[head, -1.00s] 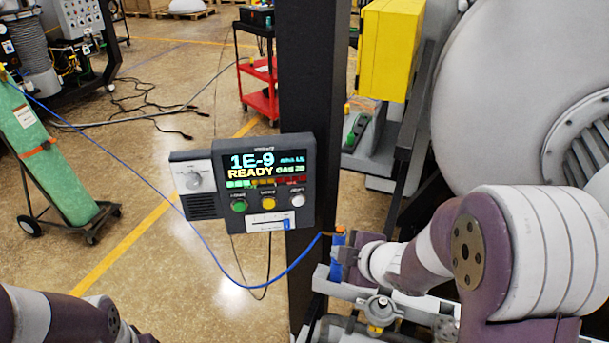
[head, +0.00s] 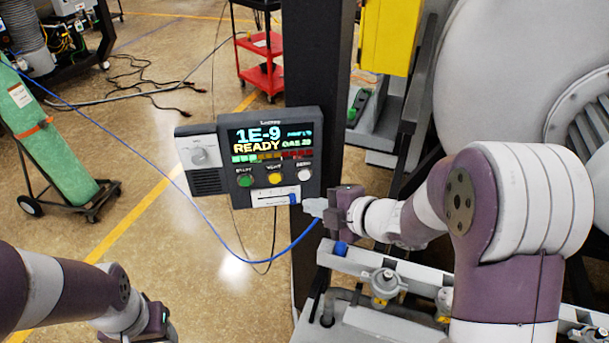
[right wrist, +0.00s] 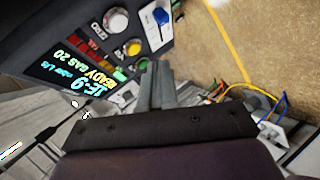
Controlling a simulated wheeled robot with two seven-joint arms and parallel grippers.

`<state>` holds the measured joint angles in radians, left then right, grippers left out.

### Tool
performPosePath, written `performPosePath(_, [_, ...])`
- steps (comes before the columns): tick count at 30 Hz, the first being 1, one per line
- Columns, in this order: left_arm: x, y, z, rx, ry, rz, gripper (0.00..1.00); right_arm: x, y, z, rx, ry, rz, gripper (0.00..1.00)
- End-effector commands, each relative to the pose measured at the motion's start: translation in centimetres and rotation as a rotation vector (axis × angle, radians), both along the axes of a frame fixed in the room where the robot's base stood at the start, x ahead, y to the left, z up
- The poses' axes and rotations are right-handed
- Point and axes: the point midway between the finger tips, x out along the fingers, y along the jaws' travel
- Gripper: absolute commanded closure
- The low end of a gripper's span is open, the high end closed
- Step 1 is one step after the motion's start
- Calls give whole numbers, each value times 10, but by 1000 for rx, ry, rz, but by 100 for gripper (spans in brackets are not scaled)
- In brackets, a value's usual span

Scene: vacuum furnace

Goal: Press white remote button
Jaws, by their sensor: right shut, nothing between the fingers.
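The remote is a dark control panel (head: 222,180) on the black post, with a lit screen reading 1E-9 READY. Its white button (head: 304,174) is at the right end of a row beside a yellow and a green button. The white button also shows in the right wrist view (right wrist: 117,20). My right gripper (head: 313,207) is shut and empty, just below and right of the white button, apart from it. Its two fingers (right wrist: 162,80) point toward the panel in the wrist view. My left gripper (head: 160,325) is at the bottom left, its fingers not clearly visible.
A blue cable (head: 205,215) hangs in front of the post (head: 315,80) below the panel. A grey rail with valves (head: 384,283) lies below my right gripper. A green cylinder (head: 45,145) stands on a cart at left. Open floor lies between.

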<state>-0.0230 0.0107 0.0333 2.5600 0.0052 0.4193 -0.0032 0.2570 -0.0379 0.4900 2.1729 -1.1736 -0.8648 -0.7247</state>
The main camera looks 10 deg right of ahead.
Motion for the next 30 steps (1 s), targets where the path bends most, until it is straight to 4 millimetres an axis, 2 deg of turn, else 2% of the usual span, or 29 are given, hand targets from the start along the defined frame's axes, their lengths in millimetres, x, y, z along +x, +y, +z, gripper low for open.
performPosePath(6, [0,0,5,0,0,0,44,32,-2,1,1,0,1,100])
performPosePath(12, [0,0,7,0,0,0,44,50,-4,1,0,0,0,100])
performPosePath(30, [0,0,7,0,0,0,44,55,-4,0,1,1,0,100])
